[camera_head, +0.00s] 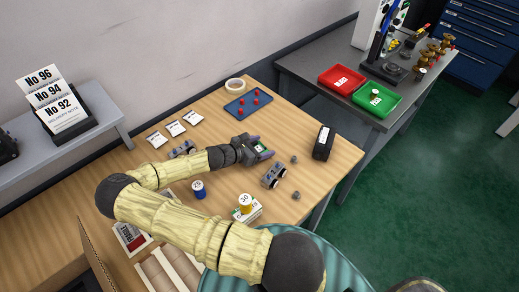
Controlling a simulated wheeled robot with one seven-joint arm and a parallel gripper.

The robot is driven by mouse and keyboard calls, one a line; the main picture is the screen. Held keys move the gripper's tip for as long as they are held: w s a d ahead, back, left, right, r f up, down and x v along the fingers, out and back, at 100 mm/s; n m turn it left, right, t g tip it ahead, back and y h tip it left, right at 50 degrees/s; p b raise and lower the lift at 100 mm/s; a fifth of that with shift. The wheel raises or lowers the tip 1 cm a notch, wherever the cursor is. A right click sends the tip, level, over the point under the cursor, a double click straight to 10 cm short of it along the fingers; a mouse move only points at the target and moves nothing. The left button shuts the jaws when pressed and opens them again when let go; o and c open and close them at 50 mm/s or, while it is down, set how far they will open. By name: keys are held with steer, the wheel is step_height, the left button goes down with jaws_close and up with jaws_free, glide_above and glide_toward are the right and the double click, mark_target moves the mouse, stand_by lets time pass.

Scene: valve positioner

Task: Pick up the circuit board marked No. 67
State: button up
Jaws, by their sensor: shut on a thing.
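My gripper (263,148) is above the wooden workbench, right of its middle, with its jaws shut on a small green board (261,149). Only a little of the board shows between the dark jaws, with a pale patch on it. Its number cannot be read in this view, so I cannot tell whether it is No. 67. A grey device (273,175) lies just below and right of the gripper, and a similar one (183,149) is partly hidden behind my arm.
A black box (323,143) stands right of the gripper. A blue pegboard (248,105) and tape roll (235,86) lie behind. Blue (199,190) and yellow (245,203) numbered cylinders stand nearer. Red (341,79) and green (377,98) trays sit on the grey table.

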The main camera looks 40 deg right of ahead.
mark_target(261, 147)
step_height(261, 147, up, 10)
steer(key=shift+b, duration=0.4)
stand_by(0.6)
